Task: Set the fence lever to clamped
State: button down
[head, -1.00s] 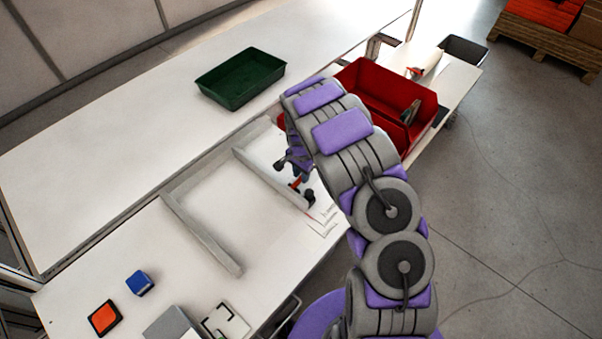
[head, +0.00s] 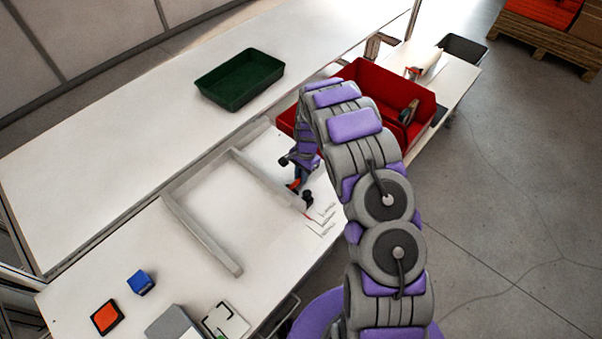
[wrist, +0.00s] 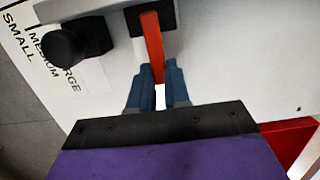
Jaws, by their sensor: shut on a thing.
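The fence lever is an orange bar (wrist: 152,42) rising from a dark mount in the wrist view. In the head view it is a small orange piece (head: 293,184) at the near end of the pale fence rail (head: 265,176). My gripper (wrist: 157,85) has its two blue fingers on either side of the lever and is shut on it. In the head view my gripper (head: 302,175) comes down over the lever from above, and my arm hides part of it. I cannot tell the lever's exact setting.
A black knob (wrist: 75,42) sits beside the lever, near printed size labels SMALL, MEDIUM and LARGE. A red bin (head: 365,80) stands close behind my arm.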

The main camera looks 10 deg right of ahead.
jog(key=shift+w, duration=0.1)
jog(key=c, duration=1.1)
grip_release()
jog(key=shift+r, duration=0.1)
jog(key=r, duration=0.5)
jog(key=w+d+r+p, duration=0.1)
jog(key=r, duration=0.5)
jog(key=d+r, duration=0.1)
jog(key=r, duration=0.5)
jog(key=shift+w+d+p, duration=0.2)
jog(key=shift+w+p, duration=0.2)
